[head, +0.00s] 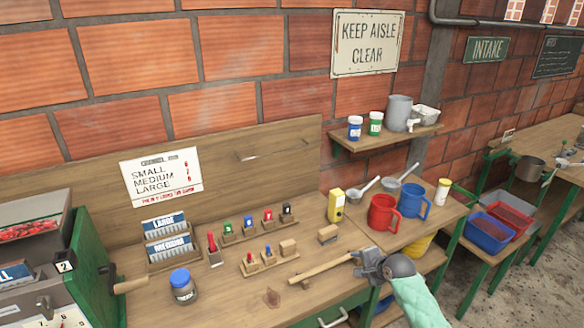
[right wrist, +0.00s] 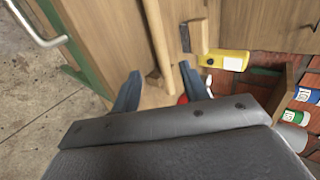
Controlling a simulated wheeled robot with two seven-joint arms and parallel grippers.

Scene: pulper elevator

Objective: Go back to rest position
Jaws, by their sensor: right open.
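My right gripper (head: 366,264) is over the right front part of the wooden workbench (head: 225,300), with its arm coming in from the lower right. In the right wrist view its two fingers (right wrist: 160,88) are apart. A wooden stick (head: 322,268) lies on the bench with one end close to the gripper. In the right wrist view the stick (right wrist: 157,40) appears between the fingers, but I cannot tell whether it touches them. My left gripper is not in view.
Red (head: 383,213) and blue (head: 412,202) mugs, a yellow box (head: 336,205) and a wooden block brush (head: 327,234) stand near the gripper. Stamps (head: 248,225), a blue-lidded jar (head: 183,286) and a card rack (head: 170,245) are further left. A wall shelf (head: 385,138) hangs behind.

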